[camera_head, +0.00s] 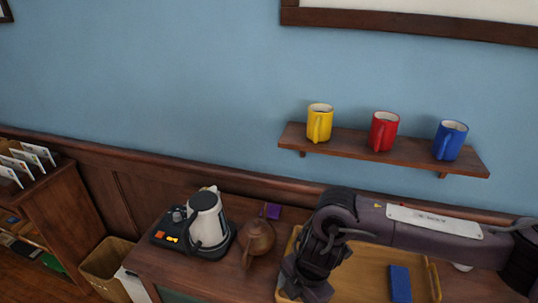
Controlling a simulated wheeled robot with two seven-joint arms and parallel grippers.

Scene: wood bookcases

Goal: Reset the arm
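My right arm comes in from the right edge and reaches left across the front of the wall. Its wrist bends down over the wooden tray (358,264). My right gripper (305,288) is low at the tray's left end, near the bottom edge of the picture. Its fingers are dark and I cannot make out whether they are apart or closed. Nothing held shows. My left arm and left gripper are not in view.
A wooden cabinet (160,271) carries a white kettle (206,220) and a brown teapot (257,238). A blue object (400,283) lies in the tray. Yellow (319,123), red (383,131) and blue (450,140) mugs stand on a wall shelf (350,143). A bin (104,266) stands left.

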